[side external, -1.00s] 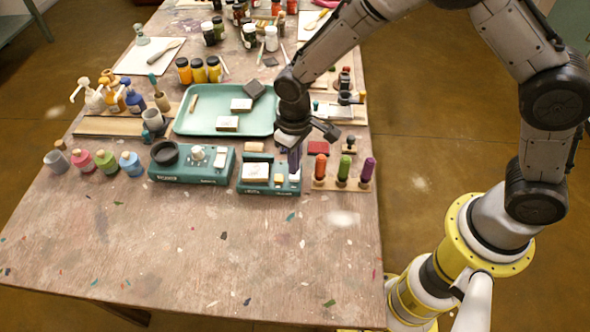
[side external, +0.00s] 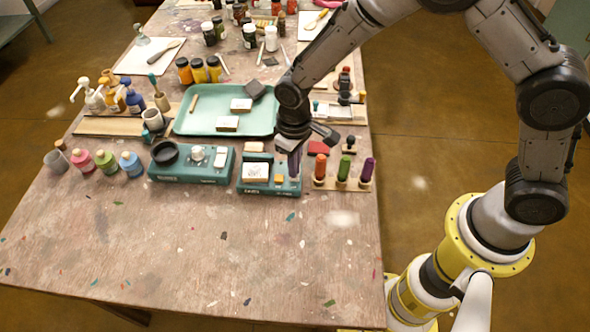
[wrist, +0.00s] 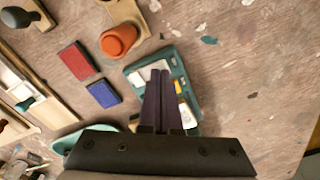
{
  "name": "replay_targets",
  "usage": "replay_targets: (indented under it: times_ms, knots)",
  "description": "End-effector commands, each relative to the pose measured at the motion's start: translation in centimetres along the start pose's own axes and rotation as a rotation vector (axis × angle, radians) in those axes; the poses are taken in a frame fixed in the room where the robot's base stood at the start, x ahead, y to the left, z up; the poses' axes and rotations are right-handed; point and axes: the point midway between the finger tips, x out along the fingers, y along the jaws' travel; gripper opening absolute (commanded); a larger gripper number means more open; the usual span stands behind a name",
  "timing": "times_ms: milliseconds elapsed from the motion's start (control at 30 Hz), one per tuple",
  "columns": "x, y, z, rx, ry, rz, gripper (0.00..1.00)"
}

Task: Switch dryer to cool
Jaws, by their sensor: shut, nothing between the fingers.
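Two teal devices stand near the middle of the table; their labels are too small to read, so I cannot tell for sure which is the dryer. The right teal device (side external: 268,189) carries a wide white plate (side external: 255,171) with dark marks and a small tan block (side external: 279,179). The left teal device (side external: 187,178) has a dark round ring and a pale knob (side external: 197,153). My gripper (side external: 294,176) is shut and empty at the right end of the right device. In the wrist view, my fingers (wrist: 159,73) cover part of this teal device (wrist: 194,96); contact is unclear.
Orange, green and purple-handled tools (side external: 345,168) stand in a rack close right of my gripper. A green tray (side external: 182,124) lies behind the devices. Several small coloured jars (side external: 106,162) stand at the left.

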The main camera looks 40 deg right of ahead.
Motion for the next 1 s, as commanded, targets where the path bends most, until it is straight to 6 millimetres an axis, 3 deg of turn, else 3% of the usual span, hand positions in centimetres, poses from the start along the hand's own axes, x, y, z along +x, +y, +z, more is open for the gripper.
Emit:
replay_targets:
  times_ms: [633,1000]
  knots:
    - [0.8,0.0,0.0,0.0,0.0,0.0,0.0]
    - [-1.6,0.0,0.0,0.0,0.002,0.0,0.0]
